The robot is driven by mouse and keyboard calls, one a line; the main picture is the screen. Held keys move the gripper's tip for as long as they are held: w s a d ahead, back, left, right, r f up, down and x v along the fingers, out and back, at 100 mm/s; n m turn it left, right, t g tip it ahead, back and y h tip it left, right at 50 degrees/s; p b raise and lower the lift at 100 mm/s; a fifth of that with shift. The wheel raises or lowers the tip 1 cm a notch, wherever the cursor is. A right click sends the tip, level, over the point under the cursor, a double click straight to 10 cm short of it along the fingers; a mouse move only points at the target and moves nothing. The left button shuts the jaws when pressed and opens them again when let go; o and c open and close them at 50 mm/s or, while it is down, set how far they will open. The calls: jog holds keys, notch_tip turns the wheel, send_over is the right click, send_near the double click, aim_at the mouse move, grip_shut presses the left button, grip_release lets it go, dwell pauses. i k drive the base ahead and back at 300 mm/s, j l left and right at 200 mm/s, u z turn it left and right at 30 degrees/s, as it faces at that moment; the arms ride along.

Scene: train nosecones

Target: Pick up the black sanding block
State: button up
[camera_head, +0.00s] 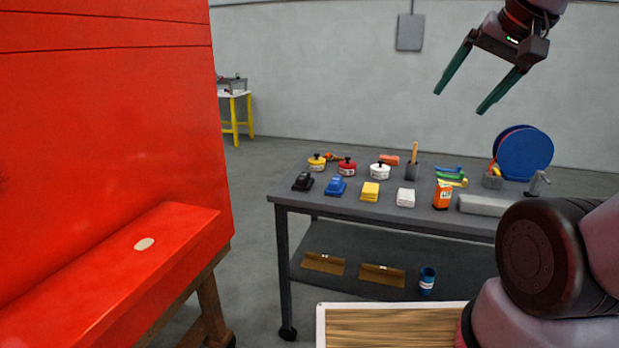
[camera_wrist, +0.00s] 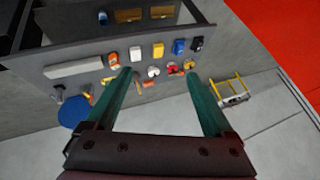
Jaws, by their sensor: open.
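The black sanding block (camera_head: 303,181) sits on the grey table top near its left front corner, left of a blue block (camera_head: 336,186). In the wrist view the black block (camera_wrist: 197,44) is at the right end of the row, beside the blue block (camera_wrist: 179,47). My gripper (camera_head: 461,88) is open and empty, high above and behind the table's right part in the head view. In the wrist view its two green fingers (camera_wrist: 165,85) are spread wide, with nothing between them but distant table items and floor.
The table (camera_head: 300,202) also bears a yellow block (camera_head: 370,191), a white block (camera_head: 405,197), several small pots, an orange container (camera_head: 442,196) and a blue disc (camera_head: 524,153). A large red body (camera_head: 110,150) stands to the left. Floor is clear between it and the table.

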aim_at(303, 183)
jog(key=u, duration=2.95)
jog(key=z, duration=2.5)
jog(key=i+l+u, duration=0.6)
jog(key=i+l, duration=0.15)
jog(key=i+l+u, duration=0.3)
jog(key=l, duration=0.3)
